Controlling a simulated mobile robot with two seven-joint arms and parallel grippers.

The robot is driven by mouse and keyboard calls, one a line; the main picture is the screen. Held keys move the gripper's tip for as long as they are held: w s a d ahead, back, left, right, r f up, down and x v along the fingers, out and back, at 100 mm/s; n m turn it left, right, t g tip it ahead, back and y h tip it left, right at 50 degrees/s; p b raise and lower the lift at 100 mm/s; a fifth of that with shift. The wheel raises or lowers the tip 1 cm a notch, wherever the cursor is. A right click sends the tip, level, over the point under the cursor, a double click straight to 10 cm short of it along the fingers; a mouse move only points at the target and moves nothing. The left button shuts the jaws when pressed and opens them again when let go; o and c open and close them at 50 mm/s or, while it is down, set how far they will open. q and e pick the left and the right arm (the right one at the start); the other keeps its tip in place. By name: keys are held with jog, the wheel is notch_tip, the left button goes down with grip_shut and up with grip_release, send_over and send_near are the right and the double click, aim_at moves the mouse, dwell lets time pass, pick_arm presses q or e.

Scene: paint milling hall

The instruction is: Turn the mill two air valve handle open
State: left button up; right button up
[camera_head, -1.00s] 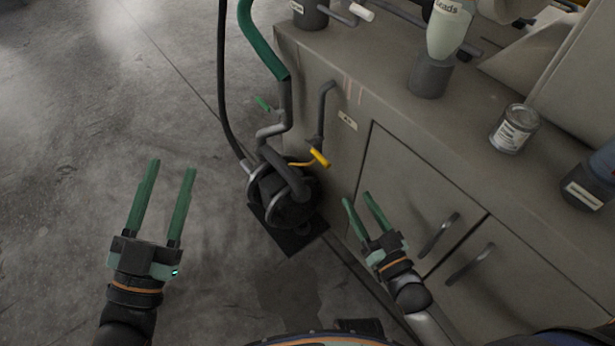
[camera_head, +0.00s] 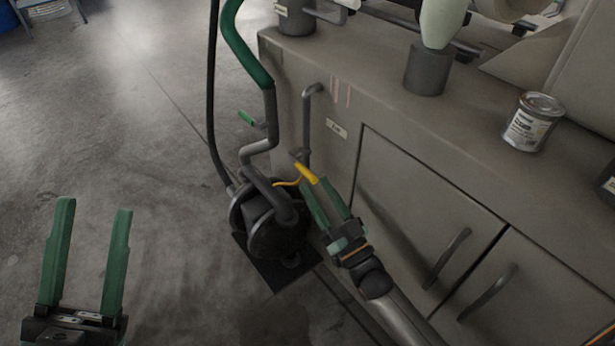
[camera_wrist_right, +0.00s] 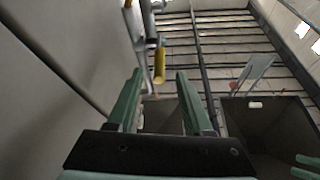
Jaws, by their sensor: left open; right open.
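A yellow valve handle (camera_head: 306,173) sits on a grey pipe beside the cabinet, above the black pump unit. In the right wrist view the yellow handle (camera_wrist_right: 159,66) hangs just ahead of the fingers, roughly between their tips. My right gripper (camera_head: 318,187) is open, with its green fingers close to the handle; I cannot tell whether they touch it. A second handle, green (camera_head: 246,117), is on the neighbouring pipe to the left. A small label (camera_head: 336,128) is on the cabinet by the pipes, too small to read. My left gripper (camera_head: 94,207) is open and empty above the floor.
The black pump unit (camera_head: 275,225) stands on a floor plate below the handles. A green hose (camera_head: 243,45) and a black cable rise beside the pipes. The cabinet doors have protruding pulls (camera_head: 448,258). A paint can (camera_head: 533,122) stands on top.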

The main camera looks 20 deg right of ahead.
aim_at(308, 172)
jog(key=shift+b+x, duration=0.45)
jog(key=shift+x, duration=1.9)
grip_shut()
jog(key=shift+a+f, duration=0.1)
